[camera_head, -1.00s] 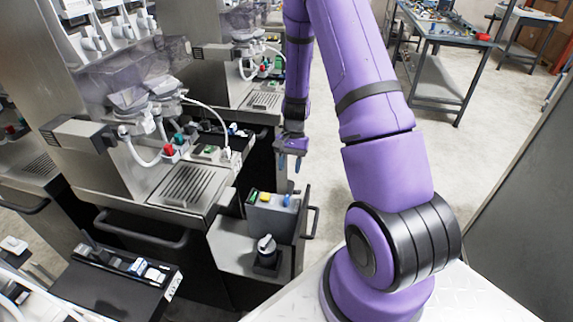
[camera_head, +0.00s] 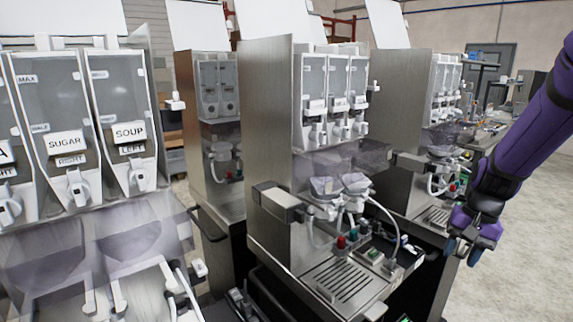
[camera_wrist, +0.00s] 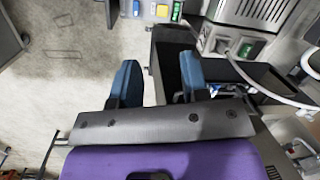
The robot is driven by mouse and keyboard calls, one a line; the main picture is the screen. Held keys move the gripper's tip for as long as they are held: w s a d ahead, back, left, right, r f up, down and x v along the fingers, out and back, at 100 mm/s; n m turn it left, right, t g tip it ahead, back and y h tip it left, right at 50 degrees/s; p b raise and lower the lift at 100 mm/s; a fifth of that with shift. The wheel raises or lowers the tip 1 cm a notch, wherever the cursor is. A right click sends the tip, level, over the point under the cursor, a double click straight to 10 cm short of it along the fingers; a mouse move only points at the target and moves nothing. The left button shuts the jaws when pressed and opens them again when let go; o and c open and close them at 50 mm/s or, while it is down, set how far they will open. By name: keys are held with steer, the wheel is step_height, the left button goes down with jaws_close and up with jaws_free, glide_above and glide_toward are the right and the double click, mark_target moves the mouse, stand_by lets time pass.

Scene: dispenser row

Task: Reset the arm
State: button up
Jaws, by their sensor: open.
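My purple arm comes in from the right edge in the head view. My gripper (camera_head: 463,249) hangs at its end, fingers pointing down, to the right of the middle dispenser machine (camera_head: 262,150). In the wrist view the two blue-tipped fingers of my gripper (camera_wrist: 160,82) stand apart with nothing between them. The gripper is open and empty. Below it in the wrist view lie bare floor and a dark open compartment (camera_wrist: 170,50).
Dispenser machines stand in a row, the nearest (camera_head: 75,130) with SUGAR and SOUP labels at left. A farther machine (camera_head: 415,150) stands close behind my gripper. A drip grate (camera_head: 345,284) juts out in front. Bare floor (camera_head: 530,250) is free at right.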

steer(key=s+a+r+n+t+h, duration=0.1)
steer(key=s+a+r+n+t, duration=0.1)
steer(key=s+r, duration=0.8)
steer(key=s+a+r+n+t+h, duration=0.1)
steer(key=s+a+r+n+t, duration=0.2)
steer(key=s+a+r, duration=0.3)
steer(key=s+r+n, duration=0.1)
steer(key=s+r, duration=0.2)
steer(key=s, duration=0.1)
steer(key=shift+s+a+r+n+t, duration=0.2)
steer(key=shift+r+n+t, duration=0.1)
steer(key=shift+r+n, duration=0.1)
